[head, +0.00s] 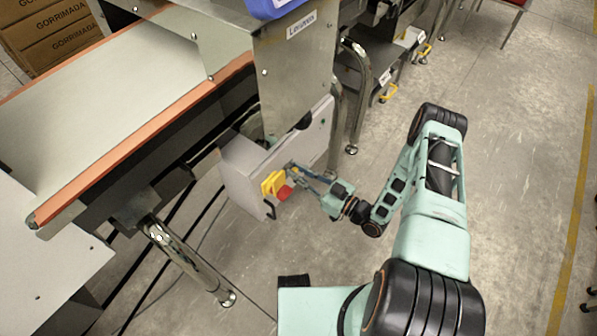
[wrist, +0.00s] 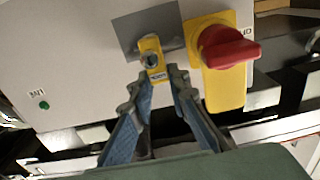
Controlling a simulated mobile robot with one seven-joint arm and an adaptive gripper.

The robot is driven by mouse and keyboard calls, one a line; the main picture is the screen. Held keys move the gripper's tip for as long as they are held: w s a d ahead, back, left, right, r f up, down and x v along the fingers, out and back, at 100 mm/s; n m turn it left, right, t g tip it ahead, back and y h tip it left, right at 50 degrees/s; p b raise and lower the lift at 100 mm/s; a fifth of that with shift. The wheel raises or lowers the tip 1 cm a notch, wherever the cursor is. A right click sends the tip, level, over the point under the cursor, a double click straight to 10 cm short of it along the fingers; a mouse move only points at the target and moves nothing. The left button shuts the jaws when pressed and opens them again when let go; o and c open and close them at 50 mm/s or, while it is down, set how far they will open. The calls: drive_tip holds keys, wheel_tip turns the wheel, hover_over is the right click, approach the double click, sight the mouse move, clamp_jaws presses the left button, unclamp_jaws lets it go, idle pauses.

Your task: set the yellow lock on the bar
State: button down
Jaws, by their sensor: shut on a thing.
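The yellow lock (wrist: 150,46) is a small upright block with a round grey spot and a small label near its lower end. My gripper (wrist: 161,82) is shut on its lower end, with the blue fingers on either side. The lock stands in front of a dark grey plate (wrist: 128,28) on the pale box; I cannot tell whether they touch. No bar can be made out clearly near the lock. In the head view my gripper (head: 298,170) is at the box's face, just right of the yellow switch plate, and the lock is too small to make out clearly.
A red rotary knob (wrist: 228,48) on a yellow plate (wrist: 224,92) sits close to the right of the lock; both show in the head view. A green light (wrist: 43,105) is at the left.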

drive_tip(key=shift+f, duration=0.35)
drive_tip(key=c, duration=1.8)
unclamp_jaws()
drive_tip(key=shift+o, duration=0.2)
drive_tip(key=v, duration=1.2)
drive_tip(key=shift+r, duration=0.1)
